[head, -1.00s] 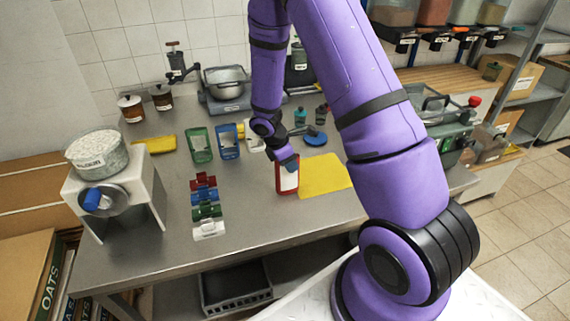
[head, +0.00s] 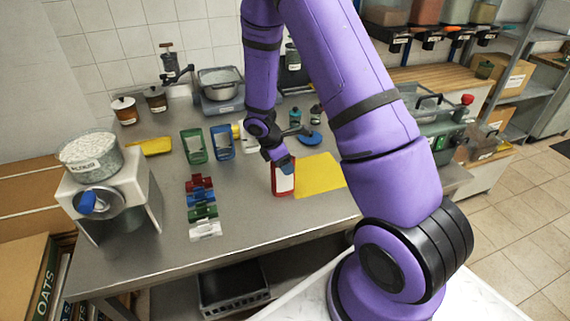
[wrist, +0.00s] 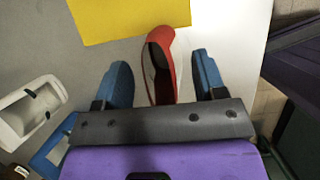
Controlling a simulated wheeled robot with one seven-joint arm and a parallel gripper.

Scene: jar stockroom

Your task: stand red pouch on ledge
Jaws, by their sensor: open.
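The red pouch (head: 283,179), with a pale front label, stands upright on the steel table beside the yellow mat (head: 322,174). My gripper (head: 285,165) is at the pouch's top in the head view. In the wrist view the blue fingertips of my gripper (wrist: 163,80) are apart, one on each side of the red pouch (wrist: 168,50), with gaps visible on both sides. I cannot tell which surface is the ledge.
A green pouch (head: 194,146) and a blue pouch (head: 222,142) stand farther back. A row of coloured clips (head: 202,205) lies left of the red pouch. A white machine with a grain bowl (head: 90,158) stands at the table's left end. The front middle of the table is clear.

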